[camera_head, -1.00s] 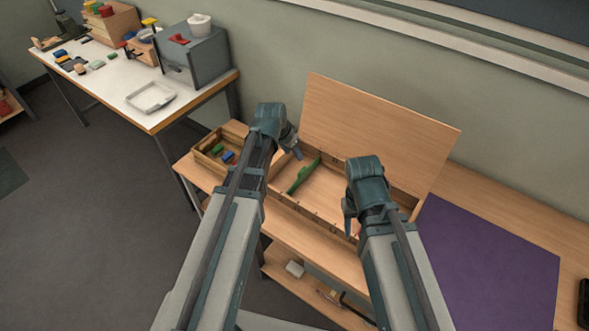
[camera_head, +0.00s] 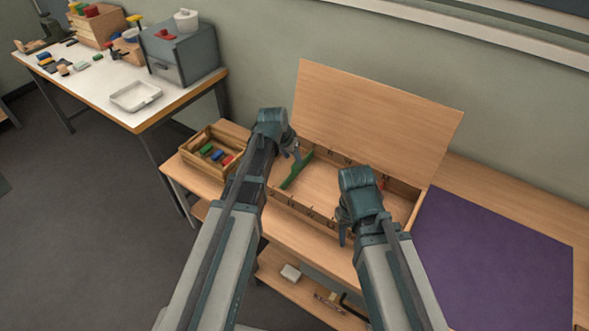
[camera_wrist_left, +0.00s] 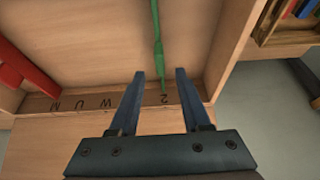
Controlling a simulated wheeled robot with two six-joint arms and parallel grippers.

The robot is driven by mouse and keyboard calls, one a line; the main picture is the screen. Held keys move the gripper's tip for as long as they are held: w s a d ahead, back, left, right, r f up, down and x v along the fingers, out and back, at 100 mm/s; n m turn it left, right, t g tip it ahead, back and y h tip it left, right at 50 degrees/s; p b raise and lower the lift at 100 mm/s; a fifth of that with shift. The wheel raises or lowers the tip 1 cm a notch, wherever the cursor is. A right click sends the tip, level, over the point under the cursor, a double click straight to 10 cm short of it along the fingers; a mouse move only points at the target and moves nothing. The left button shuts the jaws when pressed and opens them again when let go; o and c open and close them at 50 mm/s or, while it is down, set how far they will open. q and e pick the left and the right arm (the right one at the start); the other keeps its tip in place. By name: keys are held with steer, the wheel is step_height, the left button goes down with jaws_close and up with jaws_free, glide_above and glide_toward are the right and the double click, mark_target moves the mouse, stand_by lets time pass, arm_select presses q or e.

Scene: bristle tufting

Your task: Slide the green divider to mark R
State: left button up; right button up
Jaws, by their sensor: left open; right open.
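The green divider (camera_head: 297,169) stands across the left part of the open wooden box (camera_head: 325,188). In the left wrist view the divider (camera_wrist_left: 158,45) runs toward the lettered strip (camera_wrist_left: 75,104), its near end close to a mark like a 2 or Z. Other letters there look like W, U and M; I cannot make out an R. My left gripper (camera_head: 295,150) is open over the box; in its wrist view the jaws (camera_wrist_left: 160,73) lie either side of the divider's line, with no grip on it. My right gripper (camera_head: 343,235) is open near the box's front wall.
A red piece (camera_wrist_left: 25,68) is in the box, left in the wrist view. The raised lid (camera_head: 375,115) stands behind. A wooden tray (camera_head: 212,168) with coloured blocks is left of the box. A purple mat (camera_head: 490,255) lies to the right.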

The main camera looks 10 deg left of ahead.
mark_target(295, 164)
arm_select(q)
steer(key=b+x, duration=0.2)
steer(key=x, duration=0.2)
arm_select(e)
step_height(295, 164, down, 4)
steer(key=shift+r, duration=0.2)
arm_select(q)
steer(key=shift+r, duration=0.1)
jaws_close()
steer(key=shift+s, duration=0.1)
stand_by(0.8)
